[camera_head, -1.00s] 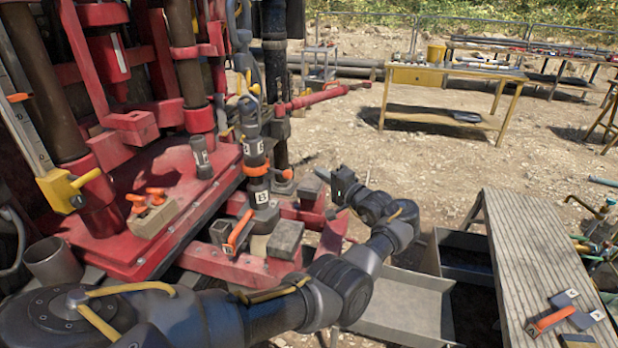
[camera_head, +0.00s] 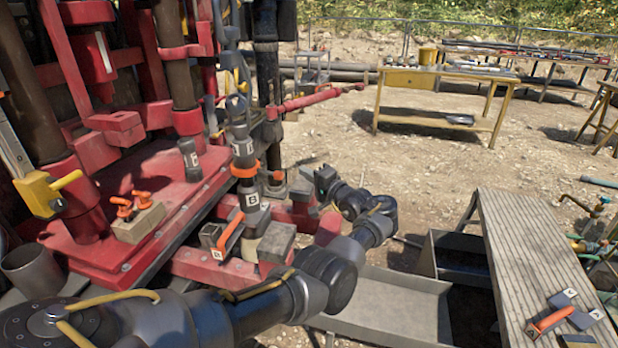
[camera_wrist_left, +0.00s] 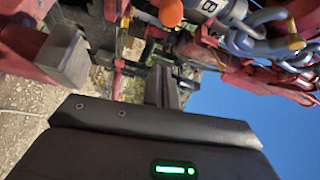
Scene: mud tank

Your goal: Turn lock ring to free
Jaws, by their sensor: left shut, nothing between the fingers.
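An orange ring (camera_head: 245,171), which looks like the lock ring, sits around an upright grey tool stack with labels, one reading B (camera_head: 252,200). In the left wrist view the orange part (camera_wrist_left: 171,12) shows at the top edge, mostly cut off, beside a B-marked cylinder (camera_wrist_left: 210,7). My right gripper is not in view.
Red rig parts stand behind and left of the stack. A grey block (camera_head: 276,242) and an orange-handled tool (camera_head: 230,232) are close below it. A chain shackle (camera_wrist_left: 262,35) hangs near the ring. A slatted bench (camera_head: 520,240) stands at the right.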

